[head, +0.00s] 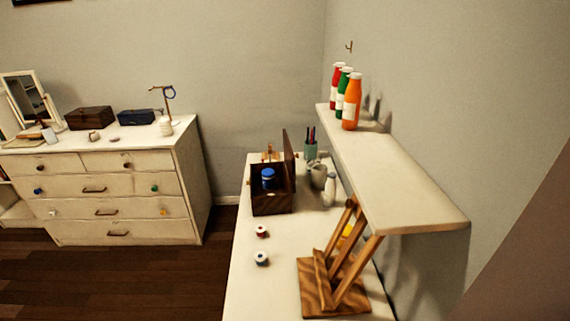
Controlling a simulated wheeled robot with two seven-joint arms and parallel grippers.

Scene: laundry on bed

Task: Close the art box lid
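The art box (271,201) is a dark wooden box on the white table, toward its far end. Its lid (289,166) stands open, about upright along the box's right side. A blue jar (268,178) shows in the box's opening. The rest of the inside is too dark and small to tell. Neither of my grippers is in view.
Two small spools (261,258) lie on the white table (246,286) in front of the box. A wooden easel (335,284) stands nearer. A pencil cup (311,150), mug and white bottle (329,190) are right of the lid. A shelf (400,180) with bottles overhangs the right side.

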